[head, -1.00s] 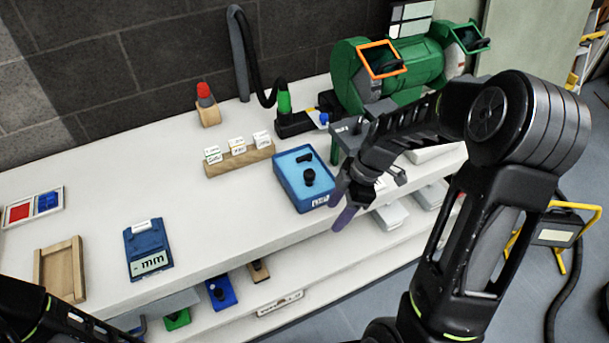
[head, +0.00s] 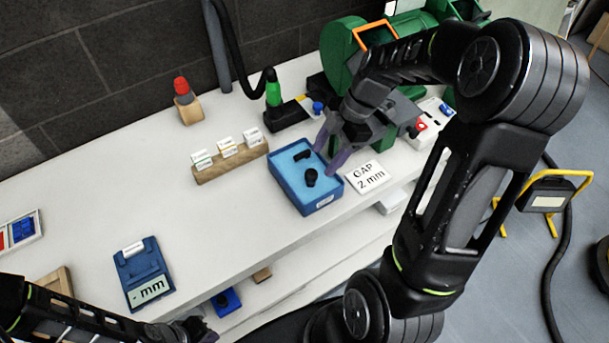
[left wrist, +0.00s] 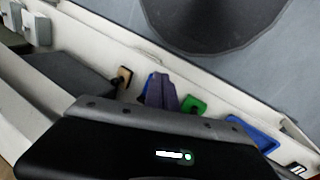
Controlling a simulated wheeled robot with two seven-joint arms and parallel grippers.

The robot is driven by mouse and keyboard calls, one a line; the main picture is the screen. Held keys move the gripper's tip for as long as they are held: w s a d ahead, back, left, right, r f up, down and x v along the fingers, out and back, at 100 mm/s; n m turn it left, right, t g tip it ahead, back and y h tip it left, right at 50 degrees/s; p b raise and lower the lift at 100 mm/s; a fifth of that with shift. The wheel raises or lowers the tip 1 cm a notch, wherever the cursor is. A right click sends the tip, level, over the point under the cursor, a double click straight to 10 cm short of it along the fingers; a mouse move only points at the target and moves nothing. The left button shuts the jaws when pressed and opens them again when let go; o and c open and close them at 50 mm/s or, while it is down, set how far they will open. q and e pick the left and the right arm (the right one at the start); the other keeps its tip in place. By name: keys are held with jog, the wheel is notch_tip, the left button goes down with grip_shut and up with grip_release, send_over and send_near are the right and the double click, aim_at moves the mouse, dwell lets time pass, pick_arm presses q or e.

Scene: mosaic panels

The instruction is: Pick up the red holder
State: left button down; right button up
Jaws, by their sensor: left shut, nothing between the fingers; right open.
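No thing in view is clearly a red holder. The red-tipped piece (head: 181,87) stands upright in a small wooden block by the back wall, away from both grippers. My right gripper (head: 328,158) is open and empty, at the right edge of a blue tray (head: 318,203) holding dark parts. My left gripper (head: 207,334) is low at the bottom edge of the head view, by the bench front. In the left wrist view its purple fingers (left wrist: 161,92) are shut and empty, above the lower shelf.
A wooden card rack (head: 232,162), a blue mm gauge (head: 143,272) and a GAP 2 mm sign (head: 367,178) stand on the bench. A green machine (head: 345,50) is at the back. Green (left wrist: 193,105) and blue (left wrist: 252,133) holders lie on the lower shelf.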

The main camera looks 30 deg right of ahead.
aim_at(313, 171)
jog(key=shift+x, duration=1.35)
jog(key=shift+w+p, duration=0.1)
jog(key=shift+p, duration=0.25)
jog(key=shift+a+f+p, duration=0.2)
jog(key=shift+f+p, duration=0.1)
jog(key=shift+f, duration=0.1)
jog(key=p+x, duration=0.1)
jog(key=x, duration=0.3)
jog(key=shift+w+f, duration=0.2)
jog(key=shift+w, duration=0.05)
grip_shut()
jog(key=shift+r, duration=0.1)
